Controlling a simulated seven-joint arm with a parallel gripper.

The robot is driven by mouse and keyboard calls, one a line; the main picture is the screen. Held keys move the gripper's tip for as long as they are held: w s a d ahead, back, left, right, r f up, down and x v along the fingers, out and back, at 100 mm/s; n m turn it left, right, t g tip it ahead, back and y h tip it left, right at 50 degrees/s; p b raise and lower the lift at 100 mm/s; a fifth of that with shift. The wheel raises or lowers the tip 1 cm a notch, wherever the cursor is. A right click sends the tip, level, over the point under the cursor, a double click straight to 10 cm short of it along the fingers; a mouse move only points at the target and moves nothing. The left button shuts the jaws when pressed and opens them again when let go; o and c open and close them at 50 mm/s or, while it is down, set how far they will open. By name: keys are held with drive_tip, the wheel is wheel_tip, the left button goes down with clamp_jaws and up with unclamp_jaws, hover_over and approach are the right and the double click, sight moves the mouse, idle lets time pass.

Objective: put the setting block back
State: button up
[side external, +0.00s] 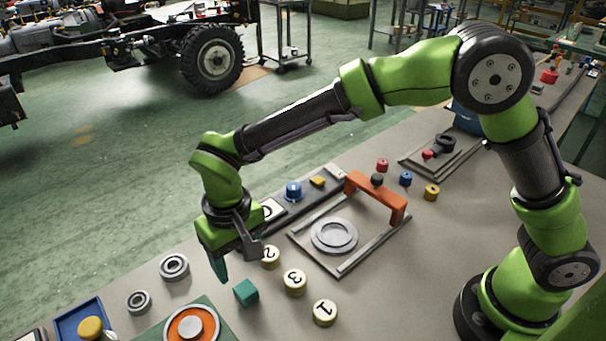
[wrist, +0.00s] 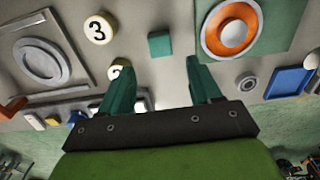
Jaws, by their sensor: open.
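A small teal block (side external: 246,292), which I take as the setting block, stands on the grey bench beside a green plate (side external: 219,329). In the wrist view the block (wrist: 160,44) lies beyond my fingertips, roughly between their lines. My gripper (side external: 240,262) is open and empty, above the bench and just behind the block in the side view, apart from it. Its two teal fingers are spread in the wrist view (wrist: 158,70). No marked place for the block can be made out.
Numbered round pieces, 1 (side external: 325,313), 2 (side external: 270,257) and 3 (side external: 294,282), stand close by. An orange-handled bridge (side external: 377,190) spans a fixture with a grey disc (side external: 334,236). Bearing rings (side external: 174,267) and a blue tray (side external: 77,318) lie to the left.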

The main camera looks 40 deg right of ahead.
drive_tip(key=s+d+r+m+t+y, duration=0.1)
drive_tip(key=d+r+t+y, duration=0.1)
drive_tip(key=d+r, duration=1.05)
drive_tip(key=s+d+r+m+t, duration=0.2)
drive_tip(key=s+d+t, duration=0.3)
drive_tip(key=s+d, duration=0.6)
drive_tip(key=d+m, duration=0.1)
drive_tip(key=d, duration=0.2)
drive_tip(key=shift+s+d+r, duration=0.2)
drive_tip(key=shift+s+d, duration=0.05)
drive_tip(key=shift+d, duration=0.15)
